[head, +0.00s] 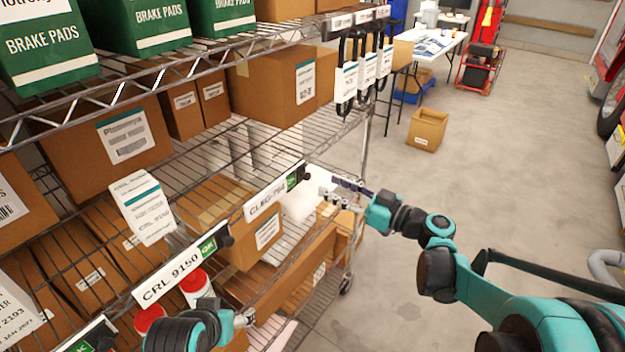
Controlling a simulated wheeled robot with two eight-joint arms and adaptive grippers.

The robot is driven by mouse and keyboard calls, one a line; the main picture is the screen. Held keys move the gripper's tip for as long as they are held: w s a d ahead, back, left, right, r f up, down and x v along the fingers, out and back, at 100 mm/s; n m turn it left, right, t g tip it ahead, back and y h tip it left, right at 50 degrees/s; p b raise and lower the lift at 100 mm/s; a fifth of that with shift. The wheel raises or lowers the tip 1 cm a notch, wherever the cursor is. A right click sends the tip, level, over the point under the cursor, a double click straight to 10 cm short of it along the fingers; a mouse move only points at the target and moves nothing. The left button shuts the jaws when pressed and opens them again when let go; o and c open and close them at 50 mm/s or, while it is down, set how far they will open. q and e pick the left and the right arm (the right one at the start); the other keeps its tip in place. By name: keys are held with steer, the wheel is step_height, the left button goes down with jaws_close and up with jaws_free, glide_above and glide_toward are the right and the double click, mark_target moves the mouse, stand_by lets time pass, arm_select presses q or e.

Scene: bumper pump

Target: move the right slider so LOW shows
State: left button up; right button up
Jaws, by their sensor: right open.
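The right label strip, CLEG-784 (267,197), is on the front edge of the wire shelf. Its green window (292,180) reads OK, and a dark slider knob (305,173) sits at its right end. My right gripper (328,194) is open, just to the right of and slightly below that knob; I see no contact. The left strip, CRL 9150 (168,278), also shows a green OK window (208,247) with a dark knob (226,237) at its right end. My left gripper (244,319) is low in front of the shelf, small and partly hidden; its opening is unclear.
Cardboard boxes (270,88) and green brake-pad boxes (155,22) fill the wire rack. A white hanging tag (142,207) and red-lidded containers (195,284) are near the left strip. Black-looped tags (347,82) hang above my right gripper. Open floor (480,150) lies to the right.

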mark_target(309, 176)
steer(key=b+x, duration=0.1)
steer(key=x, duration=0.6)
steer(key=shift+d, duration=0.1)
jaws_close()
